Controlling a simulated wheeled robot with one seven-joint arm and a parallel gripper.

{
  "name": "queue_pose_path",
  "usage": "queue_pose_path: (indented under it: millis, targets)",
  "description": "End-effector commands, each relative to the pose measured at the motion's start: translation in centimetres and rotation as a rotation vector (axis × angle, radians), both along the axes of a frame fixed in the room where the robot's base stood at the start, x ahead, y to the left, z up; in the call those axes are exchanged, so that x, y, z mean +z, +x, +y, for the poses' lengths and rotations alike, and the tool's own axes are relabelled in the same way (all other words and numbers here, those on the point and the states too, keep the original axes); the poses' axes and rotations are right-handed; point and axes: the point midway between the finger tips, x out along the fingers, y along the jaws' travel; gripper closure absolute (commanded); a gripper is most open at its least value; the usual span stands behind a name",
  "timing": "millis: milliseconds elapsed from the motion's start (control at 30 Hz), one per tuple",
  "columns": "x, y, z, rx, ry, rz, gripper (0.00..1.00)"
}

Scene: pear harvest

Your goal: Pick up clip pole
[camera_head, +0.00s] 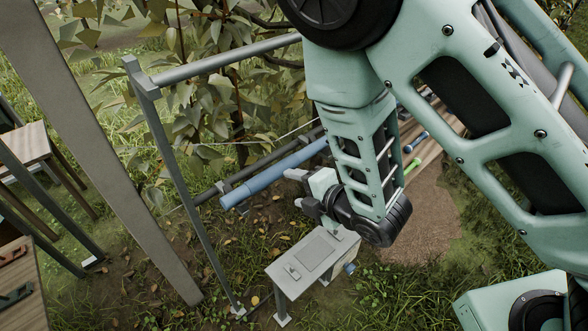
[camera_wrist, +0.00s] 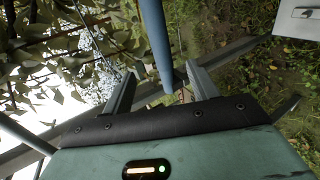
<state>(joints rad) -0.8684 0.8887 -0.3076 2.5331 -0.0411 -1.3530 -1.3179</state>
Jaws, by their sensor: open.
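A long blue pole (camera_head: 272,176), which I take for the clip pole, lies aslant on a rack in the head view, its near end at the lower left. Its far part runs behind my arm. My gripper (camera_head: 296,188) is open, just to the lower right of the pole. In the wrist view the blue pole (camera_wrist: 156,42) shows in the gap between the two spread fingers of my gripper (camera_wrist: 160,72). The fingers are apart from it, and I cannot tell its depth exactly.
A dark bar (camera_head: 254,166) runs beside the pole. A grey frame post (camera_head: 180,190) stands to the left, and a small grey table (camera_head: 310,257) stands below my gripper. Leafy branches (camera_head: 215,80) hang behind. A wooden bench (camera_head: 25,265) is at far left.

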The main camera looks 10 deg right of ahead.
Motion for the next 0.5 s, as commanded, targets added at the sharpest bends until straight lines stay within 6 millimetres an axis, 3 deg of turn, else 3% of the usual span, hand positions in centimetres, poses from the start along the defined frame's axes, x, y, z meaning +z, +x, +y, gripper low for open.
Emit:
queue_pose_path:
  millis: [33,500]
  targets:
    - [-0.69,0.20,0.17,0.000,0.003,-0.003,0.41]
    - [-1.21,1.16,0.83,0.000,0.003,0.000,0.41]
